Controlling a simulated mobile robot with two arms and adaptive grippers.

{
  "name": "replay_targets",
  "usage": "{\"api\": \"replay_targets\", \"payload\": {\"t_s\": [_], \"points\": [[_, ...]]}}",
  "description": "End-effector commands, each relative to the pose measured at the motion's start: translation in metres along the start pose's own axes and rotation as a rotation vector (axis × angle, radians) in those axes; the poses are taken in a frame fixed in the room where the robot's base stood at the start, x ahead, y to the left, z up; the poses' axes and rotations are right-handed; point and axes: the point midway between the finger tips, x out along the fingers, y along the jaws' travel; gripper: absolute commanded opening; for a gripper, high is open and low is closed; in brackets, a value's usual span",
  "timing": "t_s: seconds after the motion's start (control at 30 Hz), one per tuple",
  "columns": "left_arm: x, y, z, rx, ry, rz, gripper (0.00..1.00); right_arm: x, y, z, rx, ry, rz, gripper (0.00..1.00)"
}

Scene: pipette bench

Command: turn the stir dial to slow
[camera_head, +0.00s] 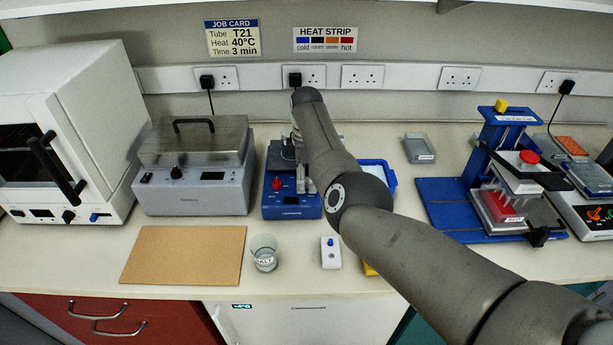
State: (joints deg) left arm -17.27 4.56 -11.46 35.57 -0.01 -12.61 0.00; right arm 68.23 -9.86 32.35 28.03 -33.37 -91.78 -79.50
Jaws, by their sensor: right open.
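A blue bench device (291,208) stands mid-bench, with a red dial (277,183) on the left of its front. This seems to be the stir dial; its markings and setting are too small to read. My right gripper (305,185) points down over the right part of this device, a little right of the red dial and apart from it. It is open, with nothing visible in it. My right forearm hides part of the device's top and right side. My left gripper is not in view.
A grey lidded bath (195,200) stands close on the left. A beaker (264,254) and a small white box with a blue button (330,253) stand in front. A blue tray (389,176) is partly behind my arm. A blue press stand (443,200) is at right.

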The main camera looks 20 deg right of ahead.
Motion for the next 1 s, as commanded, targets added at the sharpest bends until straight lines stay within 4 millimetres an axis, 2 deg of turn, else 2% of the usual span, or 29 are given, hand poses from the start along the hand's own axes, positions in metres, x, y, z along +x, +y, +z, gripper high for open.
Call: {"api": "replay_targets", "payload": {"t_s": [0.27,0.6,1.0], "points": [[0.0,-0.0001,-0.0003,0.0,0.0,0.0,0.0,0.0014,0.0001,0.0003,0.001,0.0,0.0,0.43],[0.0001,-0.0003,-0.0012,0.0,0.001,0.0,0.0,0.001,0.0002,0.0004,0.001,-0.001,0.0,0.0],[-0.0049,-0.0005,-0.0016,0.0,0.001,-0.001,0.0,-0.0004,0.0005,0.0012,0.073,-0.003,0.001,0.0]]}}
